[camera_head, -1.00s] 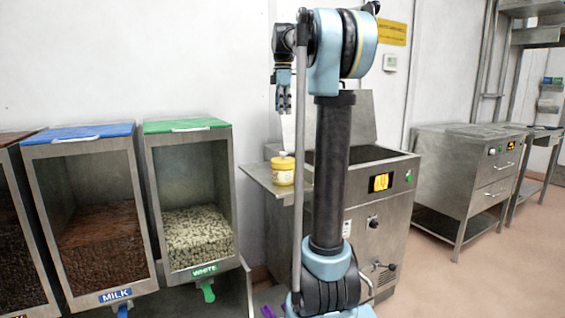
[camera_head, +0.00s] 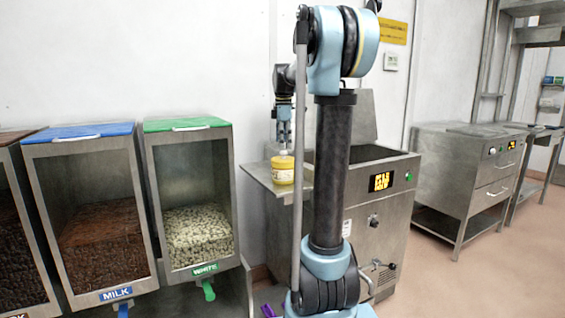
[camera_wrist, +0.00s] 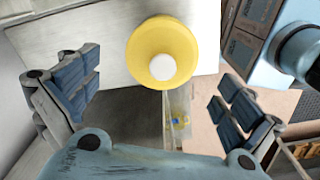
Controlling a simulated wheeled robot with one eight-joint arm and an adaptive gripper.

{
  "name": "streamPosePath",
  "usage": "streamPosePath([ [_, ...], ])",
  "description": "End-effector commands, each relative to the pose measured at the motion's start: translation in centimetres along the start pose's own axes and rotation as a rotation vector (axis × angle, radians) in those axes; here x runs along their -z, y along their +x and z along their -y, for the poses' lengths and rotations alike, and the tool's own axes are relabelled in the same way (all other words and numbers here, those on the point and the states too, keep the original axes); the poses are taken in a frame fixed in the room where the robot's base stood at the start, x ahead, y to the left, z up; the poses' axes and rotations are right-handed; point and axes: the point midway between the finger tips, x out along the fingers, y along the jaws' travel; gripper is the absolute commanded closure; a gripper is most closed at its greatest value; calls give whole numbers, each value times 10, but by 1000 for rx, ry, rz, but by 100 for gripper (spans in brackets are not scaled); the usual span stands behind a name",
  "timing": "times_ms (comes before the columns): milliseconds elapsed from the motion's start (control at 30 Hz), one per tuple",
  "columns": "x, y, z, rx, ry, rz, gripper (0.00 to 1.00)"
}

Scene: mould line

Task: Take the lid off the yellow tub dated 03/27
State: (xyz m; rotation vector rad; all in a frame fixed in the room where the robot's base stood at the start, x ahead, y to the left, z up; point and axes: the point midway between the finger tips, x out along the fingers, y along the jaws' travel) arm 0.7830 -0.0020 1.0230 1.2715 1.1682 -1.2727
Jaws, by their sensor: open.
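A yellow tub (camera_head: 283,173) with its lid (camera_head: 283,158) on stands upright on a small steel side shelf (camera_head: 258,177) of the machine. In the wrist view the yellow lid (camera_wrist: 148,62) shows from above with a round white knob (camera_wrist: 162,67) on it. My gripper (camera_head: 284,140) is above the tub, pointing down, very near the lid in the head view. In the wrist view its two blue-padded fingers (camera_wrist: 152,98) are wide apart with nothing between them, and the lid lies ahead of the line between them. The date on the tub cannot be read.
The steel machine (camera_head: 380,215) with a lit display is right of the shelf, its raised cover behind. Dispensers labelled MILK (camera_head: 100,225) and WHITE (camera_head: 195,215) stand to the left. A steel cabinet (camera_head: 465,175) stands at the right, with open floor before it.

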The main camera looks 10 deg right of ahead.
Motion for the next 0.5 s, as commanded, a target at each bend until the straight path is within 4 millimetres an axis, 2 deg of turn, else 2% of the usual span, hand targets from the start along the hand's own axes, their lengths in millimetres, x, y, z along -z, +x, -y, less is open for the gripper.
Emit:
streamPosePath([
  [200,0,29,2,0,0,0,0],
  [333,0,37,2,0,0,0,0],
  [500,0,38,2,0,0,0,0],
])
